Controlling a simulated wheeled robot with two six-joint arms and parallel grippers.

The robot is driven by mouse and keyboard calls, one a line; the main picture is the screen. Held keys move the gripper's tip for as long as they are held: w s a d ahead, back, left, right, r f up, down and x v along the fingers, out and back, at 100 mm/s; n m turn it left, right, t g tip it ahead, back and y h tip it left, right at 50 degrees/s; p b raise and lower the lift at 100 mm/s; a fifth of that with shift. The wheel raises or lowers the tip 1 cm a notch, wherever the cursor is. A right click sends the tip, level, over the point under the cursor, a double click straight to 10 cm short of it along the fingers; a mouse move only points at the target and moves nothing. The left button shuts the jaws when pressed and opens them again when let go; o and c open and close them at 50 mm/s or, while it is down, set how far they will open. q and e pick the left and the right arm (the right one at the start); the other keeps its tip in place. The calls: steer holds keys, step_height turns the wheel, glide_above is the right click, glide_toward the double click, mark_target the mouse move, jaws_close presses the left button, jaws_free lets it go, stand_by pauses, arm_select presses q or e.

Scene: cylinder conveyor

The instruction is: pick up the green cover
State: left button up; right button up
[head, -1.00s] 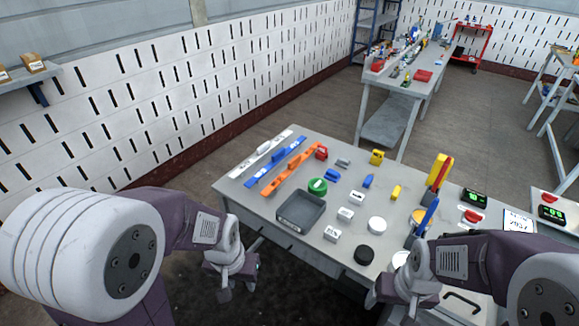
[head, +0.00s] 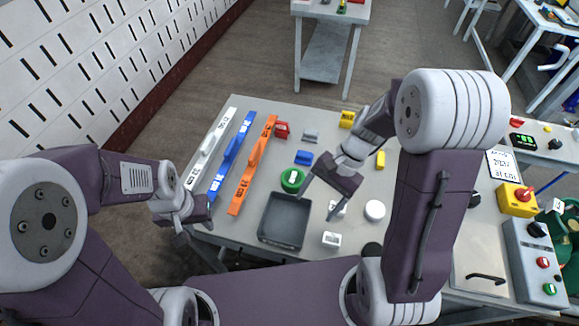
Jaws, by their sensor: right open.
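The green cover (head: 292,180) is a round green piece with a pale mark on its top. It lies on the grey table (head: 285,108) just behind the dark grey tray (head: 265,232). My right gripper (head: 318,204) is open, above the table to the right of the green cover and apart from it. Its fingers point down towards the tray's right side and a white block. My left gripper (head: 194,229) is at the table's left front edge, away from the cover. Its jaws are too small to read.
White, blue and orange (head: 248,172) long bars lie left of the cover. White block (head: 332,240) and white disc (head: 375,211) lie to the right. My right arm hides part of the table.

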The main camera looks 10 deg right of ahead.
steer(key=w+a+m+y, duration=0.1)
steer(key=w+m+y, duration=0.2)
steer(key=m+t+y+b, duration=0.1)
steer(key=m+t+y, duration=0.35)
steer(key=m, duration=0.35)
glide_toward(292, 177)
steer(key=shift+w+a+f+y, duration=0.15)
steer(key=shift+a+f+y, duration=0.1)
steer(key=shift+f+y, duration=0.2)
steer(key=x, duration=0.9)
steer(key=shift+a+f, duration=0.15)
steer(key=shift+a, duration=0.05)
steer(key=shift+d, duration=0.1)
steer(key=c, duration=1)
steer(key=shift+r+p, duration=0.35)
steer(key=shift+r, duration=1.6)
steer(key=w+d+r, duration=0.1)
steer(key=d+r, duration=0.1)
steer(key=d, duration=0.1)
steer(key=w+d+r, duration=0.1)
steer(key=d+r, duration=0.1)
steer(key=d, duration=0.2)
steer(key=w+d+r, duration=0.1)
steer(key=d+r, duration=0.2)
steer(key=d, duration=0.1)
steer(key=shift+d+r+b, duration=0.1)
steer(key=shift+d+b, duration=0.05)
steer(key=shift+b, duration=0.15)
